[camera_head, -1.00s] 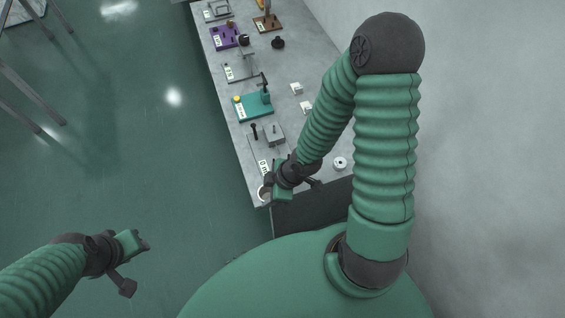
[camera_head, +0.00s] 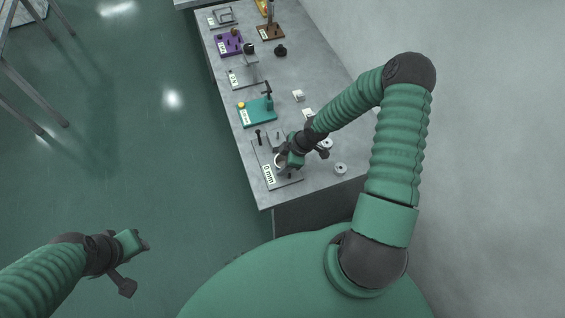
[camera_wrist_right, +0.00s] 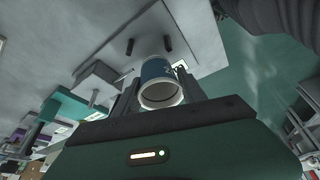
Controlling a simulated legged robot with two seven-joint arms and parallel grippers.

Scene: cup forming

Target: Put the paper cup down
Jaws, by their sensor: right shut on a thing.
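The paper cup (camera_wrist_right: 158,84) is blue with a white rim. In the right wrist view its open end faces the camera, between the two fingers of my right gripper (camera_wrist_right: 160,92), which is shut on it. In the head view my right gripper (camera_head: 285,160) is over the grey plate labelled "0 mm" (camera_head: 284,181), and the cup's pale rim (camera_head: 279,161) shows beside it. I cannot tell whether the cup touches the plate. My left gripper (camera_head: 134,243) is over the floor at the lower left, away from the table; its jaws are too small to read.
The grey table (camera_head: 318,183) carries a teal plate (camera_head: 257,112), a purple plate (camera_head: 229,43) and a brown plate (camera_head: 270,32) with fixtures. A dark post (camera_head: 259,137) stands on the grey plate. A round white piece (camera_head: 340,169) lies to its right. The table's near corner is bare.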

